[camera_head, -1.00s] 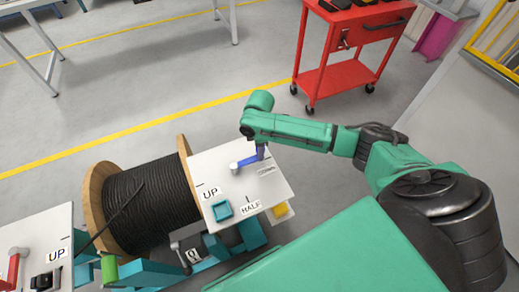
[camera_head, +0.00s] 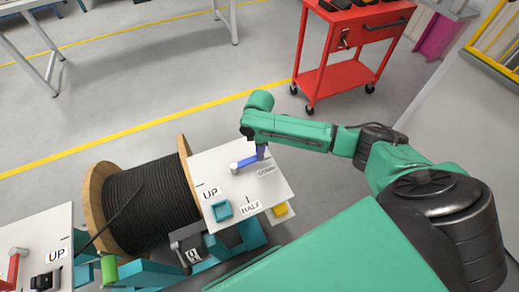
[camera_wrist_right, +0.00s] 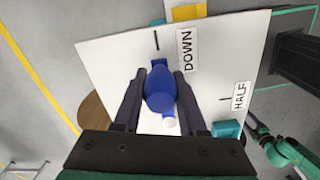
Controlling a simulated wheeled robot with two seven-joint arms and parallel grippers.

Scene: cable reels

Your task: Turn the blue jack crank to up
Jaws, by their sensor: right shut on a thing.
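The blue jack crank (camera_head: 246,161) sits on a white panel (camera_head: 205,162) marked UP, HALF and DOWN. Its arm runs from a grey hub to the right, with its handle end beside the DOWN label (camera_head: 266,171). The UP label (camera_head: 211,192) is near the panel's left edge and the HALF label (camera_head: 250,208) near its front edge. My right gripper (camera_head: 260,150) comes down over the handle end. In the right wrist view, its two dark fingers (camera_wrist_right: 157,92) are closed on either side of the blue handle (camera_wrist_right: 160,85). My left gripper is not in view.
A wooden reel of black cable (camera_head: 140,200) stands left of the panel. A second panel (camera_head: 40,232) with a red crank (camera_head: 13,268) is at the lower left. A red tool cart (camera_head: 345,75) stands behind. A teal block (camera_head: 222,210) sits on the panel's front edge.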

